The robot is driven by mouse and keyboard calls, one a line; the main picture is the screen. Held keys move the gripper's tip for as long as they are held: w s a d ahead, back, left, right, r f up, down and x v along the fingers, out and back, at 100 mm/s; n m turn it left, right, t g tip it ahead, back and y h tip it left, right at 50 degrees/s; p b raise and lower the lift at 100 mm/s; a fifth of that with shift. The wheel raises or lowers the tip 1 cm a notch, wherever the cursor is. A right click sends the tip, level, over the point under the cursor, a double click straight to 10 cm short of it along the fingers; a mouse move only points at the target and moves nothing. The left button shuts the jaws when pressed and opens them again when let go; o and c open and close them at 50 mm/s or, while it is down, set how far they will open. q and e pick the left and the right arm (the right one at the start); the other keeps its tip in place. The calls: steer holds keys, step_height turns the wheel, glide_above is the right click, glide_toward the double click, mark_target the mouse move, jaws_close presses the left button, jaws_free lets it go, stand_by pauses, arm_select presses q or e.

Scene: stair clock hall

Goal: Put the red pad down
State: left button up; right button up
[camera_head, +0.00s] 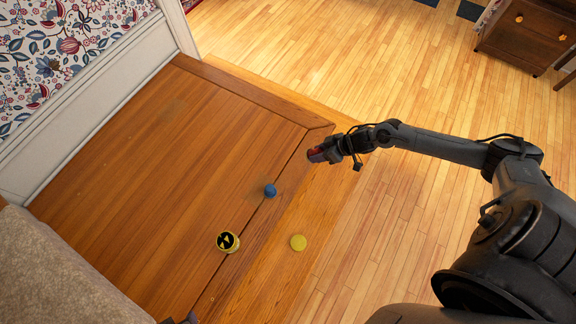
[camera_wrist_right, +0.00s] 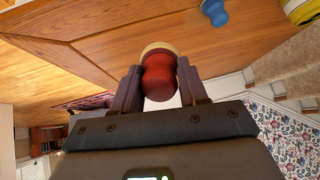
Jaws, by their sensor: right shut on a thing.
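The red pad (camera_head: 316,155) is a small rounded red piece at the tip of my right gripper (camera_head: 325,152) in the head view. In the right wrist view the pad (camera_wrist_right: 159,78) has a waisted red body with a pale tan face at its far end. It sits between the two fingers of my right gripper (camera_wrist_right: 158,88), which is shut on it. In the head view the gripper and pad appear over the right edge of the wooden tabletop (camera_head: 150,150); I cannot tell the height. A small dark part at the bottom edge may be my left gripper; its jaws cannot be made out.
A blue knob-like piece (camera_head: 270,190) stands on the wooden surface, nearer than the red pad. A yellow-and-black round container (camera_head: 228,242) and a flat yellow disc (camera_head: 298,242) lie further down. Bare wood surrounds them. A wooden cabinet (camera_head: 528,35) stands at upper right.

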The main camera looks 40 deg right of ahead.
steer(key=shift+d+f+b, duration=0.25)
steer(key=shift+f+b, duration=0.3)
steer(key=shift+f, duration=0.45)
steer(key=w+a+f+b, duration=0.1)
steer(key=w+f+b, duration=0.1)
steer(key=w, duration=0.1)
steer(key=w+a+f+b, duration=0.1)
steer(key=w+f+b, duration=0.1)
steer(key=w, duration=0.1)
steer(key=w+a+f+b, duration=0.2)
steer(key=w+b, duration=0.1)
steer(key=shift+a+f, duration=0.1)
steer(key=shift+f, duration=0.05)
steer(key=shift+w+a+f+b, duration=0.25)
steer(key=shift+w+f+b, duration=0.1)
steer(key=shift+w, duration=0.2)
step_height(320, 180, down, 4)
steer(key=b, duration=0.3)
steer(key=shift+r, duration=0.1)
steer(key=o, duration=1)
